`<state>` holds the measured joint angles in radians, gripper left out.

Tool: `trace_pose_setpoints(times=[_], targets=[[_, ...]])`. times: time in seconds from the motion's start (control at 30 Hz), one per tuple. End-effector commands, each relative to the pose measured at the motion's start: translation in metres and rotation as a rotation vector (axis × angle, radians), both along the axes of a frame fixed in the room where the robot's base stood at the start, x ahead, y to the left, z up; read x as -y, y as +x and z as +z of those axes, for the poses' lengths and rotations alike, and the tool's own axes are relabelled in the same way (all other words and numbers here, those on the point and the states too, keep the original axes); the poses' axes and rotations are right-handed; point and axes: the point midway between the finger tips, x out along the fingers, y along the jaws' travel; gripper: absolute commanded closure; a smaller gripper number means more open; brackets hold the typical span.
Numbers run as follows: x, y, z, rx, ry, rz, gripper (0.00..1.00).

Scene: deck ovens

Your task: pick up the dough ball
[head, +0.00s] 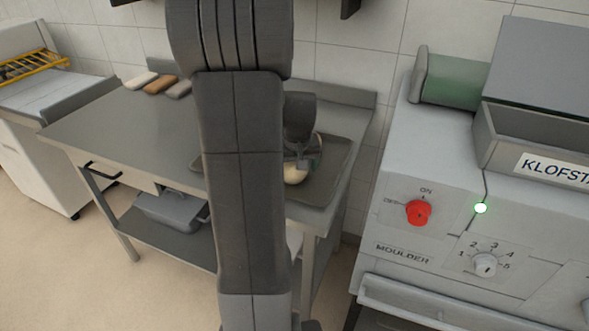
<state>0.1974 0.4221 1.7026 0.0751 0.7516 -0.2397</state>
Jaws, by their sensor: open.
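A pale dough ball (297,175) sits on a dark tray (335,170) at the right end of the steel table. My gripper (304,163) is pointed down at the ball, with its fingers open around or just in front of it. I cannot tell whether they touch the ball. My own arm hides the left part of the tray and part of the ball's surroundings.
The steel table (120,125) is mostly bare, with several small blocks (158,84) at its back edge. A moulder machine (440,205) stands close on the right. A grey bin (170,210) sits on the lower shelf.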

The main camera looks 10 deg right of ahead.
Motion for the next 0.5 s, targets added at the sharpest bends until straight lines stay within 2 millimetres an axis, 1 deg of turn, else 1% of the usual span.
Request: trace_pose_setpoints(times=[0.17,0.27,0.3,0.43,0.5], targets=[[-0.0001,-0.0001,0.0,0.0,0.0,0.0,0.1],[-0.0001,-0.0001,0.0001,0.0,0.0,0.0,0.28],[-0.0001,-0.0001,0.0001,0.0,0.0,0.0,0.35],[-0.0001,-0.0001,0.0002,0.0,0.0,0.001,0.61],[0.0,-0.0001,0.0004,0.0,0.0,0.001,0.62]])
